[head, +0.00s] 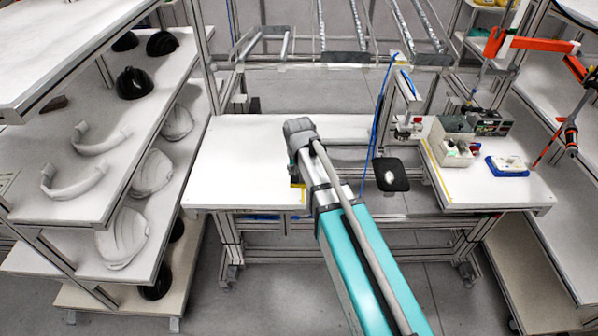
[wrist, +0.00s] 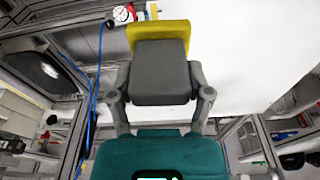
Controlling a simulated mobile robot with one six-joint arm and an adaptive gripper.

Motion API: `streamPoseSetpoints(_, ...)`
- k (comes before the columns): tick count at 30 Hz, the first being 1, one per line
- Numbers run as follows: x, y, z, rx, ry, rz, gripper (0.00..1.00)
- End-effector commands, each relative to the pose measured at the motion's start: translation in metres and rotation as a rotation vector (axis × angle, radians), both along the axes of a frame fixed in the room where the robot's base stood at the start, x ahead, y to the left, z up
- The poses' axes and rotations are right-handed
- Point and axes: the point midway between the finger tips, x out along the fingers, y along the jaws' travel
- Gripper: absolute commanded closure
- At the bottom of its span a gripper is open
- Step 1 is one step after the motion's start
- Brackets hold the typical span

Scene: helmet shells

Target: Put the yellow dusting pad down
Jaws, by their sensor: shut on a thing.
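In the wrist view, my gripper (wrist: 160,88) has its two grey fingers closed on the sides of a dark grey block with a yellow layer on its far side, the yellow dusting pad (wrist: 160,31). Beyond it is the white tabletop; I cannot tell whether the pad touches it. In the head view, my arm reaches over the white workbench (head: 240,160), and the wrist hides most of the gripper. Only a small yellow bit of the pad (head: 298,185) shows, near the bench's front edge.
A black panel (head: 392,175) stands near the middle gap, beside a blue cable (head: 378,120). Shelves with helmet shells (head: 122,238) are at left. The bench's left part is bare.

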Motion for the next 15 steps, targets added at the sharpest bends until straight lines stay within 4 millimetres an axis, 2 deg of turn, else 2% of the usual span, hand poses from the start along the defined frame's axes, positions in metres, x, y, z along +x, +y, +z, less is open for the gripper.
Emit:
streamPoseSetpoints(1,0.0,0.0,0.0,0.0,0.0,0.0,0.41)
streamPoseSetpoints(6,0.0,0.0001,0.0,0.0,0.0,0.0,0.73)
streamPoseSetpoints(15,-0.0027,0.0057,0.0006,0.0,0.0,0.009,0.73)
